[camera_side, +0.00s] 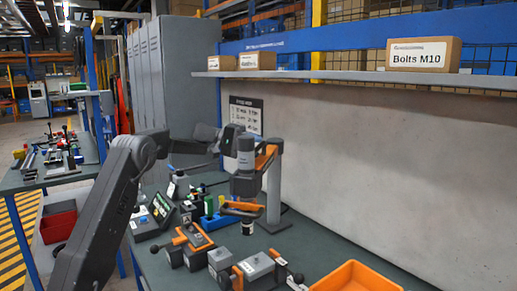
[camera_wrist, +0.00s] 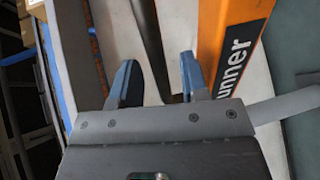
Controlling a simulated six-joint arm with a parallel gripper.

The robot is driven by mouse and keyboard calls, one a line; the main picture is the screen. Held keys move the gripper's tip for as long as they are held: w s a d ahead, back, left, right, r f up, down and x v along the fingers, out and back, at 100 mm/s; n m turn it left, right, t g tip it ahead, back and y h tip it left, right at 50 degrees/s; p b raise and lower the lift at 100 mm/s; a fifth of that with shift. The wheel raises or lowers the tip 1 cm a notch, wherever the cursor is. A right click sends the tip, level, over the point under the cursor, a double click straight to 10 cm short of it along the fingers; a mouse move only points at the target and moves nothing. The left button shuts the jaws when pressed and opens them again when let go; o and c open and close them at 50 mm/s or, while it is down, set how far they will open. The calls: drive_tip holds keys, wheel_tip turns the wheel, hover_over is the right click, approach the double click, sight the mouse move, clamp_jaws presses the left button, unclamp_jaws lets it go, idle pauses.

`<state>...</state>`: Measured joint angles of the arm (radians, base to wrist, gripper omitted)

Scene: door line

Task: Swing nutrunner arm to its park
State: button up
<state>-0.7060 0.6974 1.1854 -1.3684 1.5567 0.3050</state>
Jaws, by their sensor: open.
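The nutrunner arm (camera_side: 265,158) is an orange swing arm on a grey upright post (camera_side: 273,195) at the bench's back edge. In the wrist view its orange beam (camera_wrist: 232,45), lettered "unner", runs just right of my gripper (camera_wrist: 158,72). My gripper is open, with blue-tipped fingers. A dark rod (camera_wrist: 150,45) passes between the fingers, apparently with gaps on both sides; whether it touches them I cannot tell. In the side view my arm reaches in from the left to the nutrunner arm; the fingers are too small to make out there.
Orange-and-grey fixtures (camera_side: 190,243) and an orange bin (camera_side: 355,278) stand on the bench front. A small screen unit (camera_side: 160,210) and blue holder stand left of the post. A wall (camera_side: 390,165) and shelf (camera_side: 350,75) with boxes run behind. Grey lockers (camera_side: 175,75) stand back left.

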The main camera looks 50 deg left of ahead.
drive_tip(key=shift+x, duration=0.85)
clamp_jaws()
